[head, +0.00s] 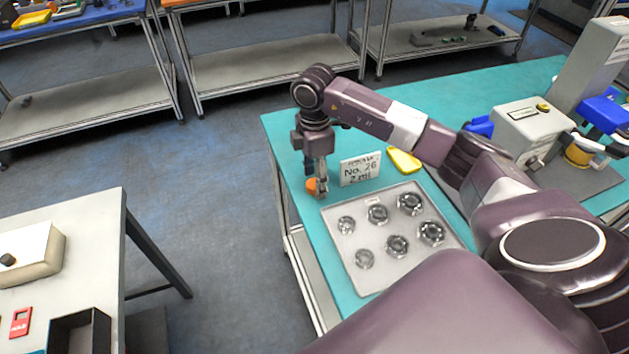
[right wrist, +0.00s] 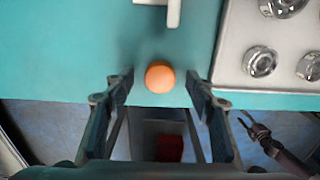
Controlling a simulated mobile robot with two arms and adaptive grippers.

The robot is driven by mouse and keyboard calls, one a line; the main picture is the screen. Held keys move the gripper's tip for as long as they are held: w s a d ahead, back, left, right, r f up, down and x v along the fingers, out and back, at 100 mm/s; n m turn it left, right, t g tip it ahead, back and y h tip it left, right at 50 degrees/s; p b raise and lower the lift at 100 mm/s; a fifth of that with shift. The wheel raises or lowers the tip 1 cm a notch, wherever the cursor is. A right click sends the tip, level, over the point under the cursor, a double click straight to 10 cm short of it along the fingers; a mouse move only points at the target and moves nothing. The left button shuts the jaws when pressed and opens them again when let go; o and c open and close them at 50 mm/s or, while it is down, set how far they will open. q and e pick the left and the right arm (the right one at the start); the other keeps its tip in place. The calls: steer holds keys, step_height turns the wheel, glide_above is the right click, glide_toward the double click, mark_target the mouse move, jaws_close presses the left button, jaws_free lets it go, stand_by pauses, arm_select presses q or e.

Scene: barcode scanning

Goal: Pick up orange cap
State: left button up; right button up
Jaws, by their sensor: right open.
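The orange cap (head: 312,186) stands on the teal table near its left edge, in front of a small white sign. In the right wrist view the round orange cap (right wrist: 160,77) lies near the table edge, centred between the fingertips and slightly beyond them. My right gripper (head: 316,180) points down at the cap, and a finger hides part of it in the head view. In the right wrist view my right gripper (right wrist: 164,82) is open, with a finger on either side and nothing held. My left gripper is not in the head view.
A white machine (head: 530,130) stands at the right. A separate white table (head: 95,215) is at the left.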

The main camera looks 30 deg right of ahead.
steer(key=shift+f, duration=0.5)
steer(key=c, duration=1)
steer(key=shift+r, duration=0.2)
